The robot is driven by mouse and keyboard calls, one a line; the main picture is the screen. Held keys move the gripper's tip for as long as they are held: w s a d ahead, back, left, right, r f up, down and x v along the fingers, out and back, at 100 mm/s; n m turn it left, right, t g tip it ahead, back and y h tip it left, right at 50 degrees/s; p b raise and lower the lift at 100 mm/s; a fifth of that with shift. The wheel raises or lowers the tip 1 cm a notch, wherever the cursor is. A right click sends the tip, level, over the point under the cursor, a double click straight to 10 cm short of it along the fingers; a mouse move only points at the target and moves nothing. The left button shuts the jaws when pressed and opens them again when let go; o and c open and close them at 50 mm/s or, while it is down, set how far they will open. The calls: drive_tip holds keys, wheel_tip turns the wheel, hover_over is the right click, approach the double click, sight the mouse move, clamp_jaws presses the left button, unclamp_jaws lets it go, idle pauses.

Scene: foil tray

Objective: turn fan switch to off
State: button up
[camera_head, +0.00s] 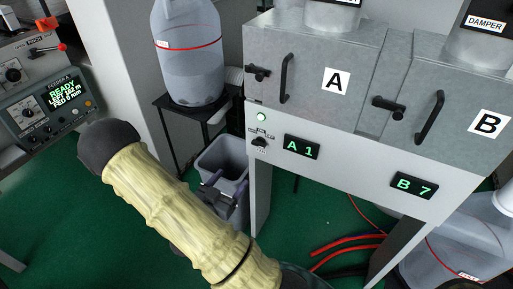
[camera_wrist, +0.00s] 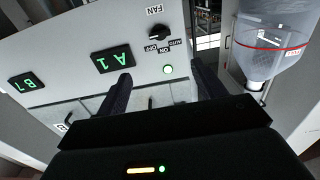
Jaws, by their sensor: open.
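The fan switch is a small black rotary knob (camera_head: 260,142) on the white front panel, left of the A 1 display. In the wrist view the knob (camera_wrist: 159,33) shows inverted, between the FAN label (camera_wrist: 155,10) and the OFF, ON and AUTO labels. I cannot tell which label it points to. A green lamp (camera_wrist: 168,69) beside it is lit. My gripper (camera_wrist: 161,83) is open and empty, its two dark fingers apart and facing the panel. The knob lies beyond the fingertips, untouched. In the head view my sleeved arm hides part of the gripper.
Display A 1 (camera_head: 301,147) and display B 7 (camera_head: 414,185) are on the same panel. Metal doors with black handles are above. A grey bin (camera_head: 222,155) stands below, left of the panel leg. A large jug (camera_head: 188,75) sits on a black stand at left.

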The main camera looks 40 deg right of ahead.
sight(256, 144)
drive_tip(key=shift+d, duration=0.1)
drive_tip(key=x, duration=1.7)
drive_tip(key=shift+w+d+p, duration=0.1)
drive_tip(key=shift+w+p, duration=0.1)
drive_tip(key=shift+p, duration=0.15)
drive_tip(key=shift+c, duration=0.4)
drive_tip(key=c, duration=0.9)
drive_tip(key=shift+n, duration=0.5)
drive_tip(key=n+p, duration=0.1)
drive_tip(key=n, duration=0.3)
drive_tip(key=shift+w+p, duration=0.1)
drive_tip(key=shift+p, duration=0.3)
drive_tip(key=shift+w+f+n+p, duration=0.1)
drive_tip(key=shift+n+p, duration=0.55)
drive_tip(key=shift+n, duration=1.45)
